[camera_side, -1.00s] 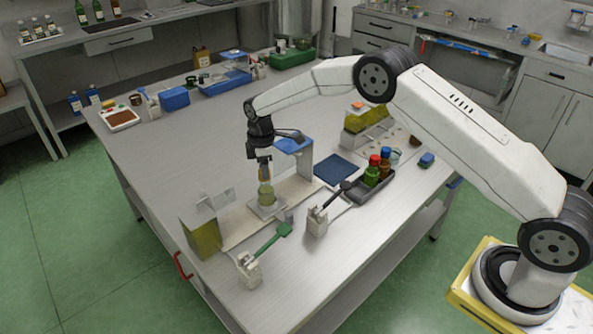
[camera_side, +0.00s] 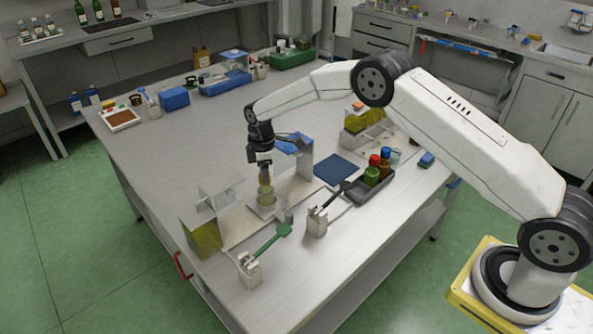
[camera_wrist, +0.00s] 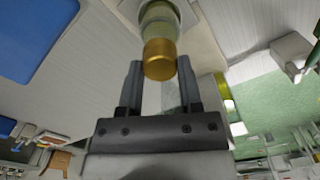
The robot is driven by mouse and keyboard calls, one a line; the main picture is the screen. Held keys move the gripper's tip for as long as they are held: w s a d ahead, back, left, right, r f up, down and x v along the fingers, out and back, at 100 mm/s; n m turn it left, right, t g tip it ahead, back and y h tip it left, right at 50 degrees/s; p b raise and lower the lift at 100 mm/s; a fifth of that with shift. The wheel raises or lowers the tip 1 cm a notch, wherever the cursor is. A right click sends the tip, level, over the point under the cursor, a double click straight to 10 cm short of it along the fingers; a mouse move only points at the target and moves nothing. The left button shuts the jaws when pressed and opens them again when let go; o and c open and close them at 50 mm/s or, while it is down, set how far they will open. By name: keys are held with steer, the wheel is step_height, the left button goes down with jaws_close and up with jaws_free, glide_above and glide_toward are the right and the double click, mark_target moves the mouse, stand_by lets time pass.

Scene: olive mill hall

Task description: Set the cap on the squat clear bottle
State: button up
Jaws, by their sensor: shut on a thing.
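The gold cap (camera_wrist: 160,60) is between the tips of my gripper (camera_wrist: 160,72) in the wrist view, and the jaws are shut on it. The squat clear bottle (camera_wrist: 157,18) with pale yellow-green contents is directly beyond the cap, in line with it. In the side view my gripper (camera_side: 264,173) points down over the bottle (camera_side: 266,196), which stands upright on a pale base. The cap is at the bottle's mouth. I cannot tell whether it is seated or only touching.
A clear-walled box with yellow-green contents (camera_side: 206,238) stands to the left. A green-handled tool (camera_side: 271,241) and a black-handled one (camera_side: 332,201) rest on holders in front. A dark tray with bottles (camera_side: 372,190) and a blue mat (camera_side: 336,168) lie to the right.

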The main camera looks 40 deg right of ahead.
steer(key=o, duration=1.3)
steer(key=shift+c, duration=0.2)
steer(key=shift+r, duration=3)
